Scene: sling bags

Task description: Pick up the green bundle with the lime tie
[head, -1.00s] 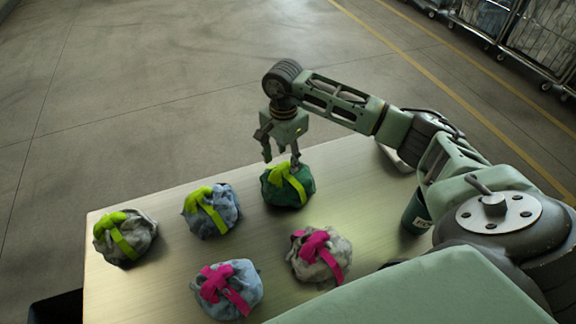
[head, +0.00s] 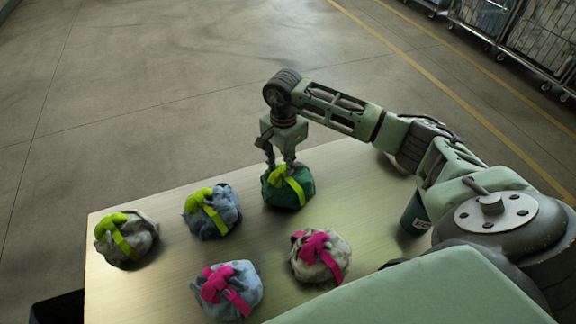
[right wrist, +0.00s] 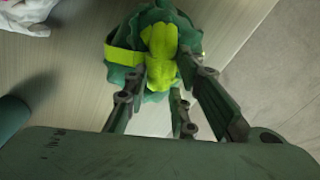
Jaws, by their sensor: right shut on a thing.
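The green bundle with the lime tie (head: 291,191) sits on the table (head: 160,268) near its far edge. In the right wrist view the green bundle (right wrist: 122,40) shows its lime knot at the fingertips. My right gripper (head: 281,170) is above the bundle, its fingers closed in on the top of the tie; it also shows in the right wrist view (right wrist: 163,82). The fingers hide part of the knot. The bundle appears to still rest on the table. My left gripper is not in view.
A blue-grey bundle with a lime tie (head: 226,217) and a grey one with a lime tie (head: 140,238) lie to the left. A light blue bundle (head: 240,278) and a pale bundle (head: 336,250), both with pink ties, lie nearer. A dark green cylinder (head: 413,214) stands at right.

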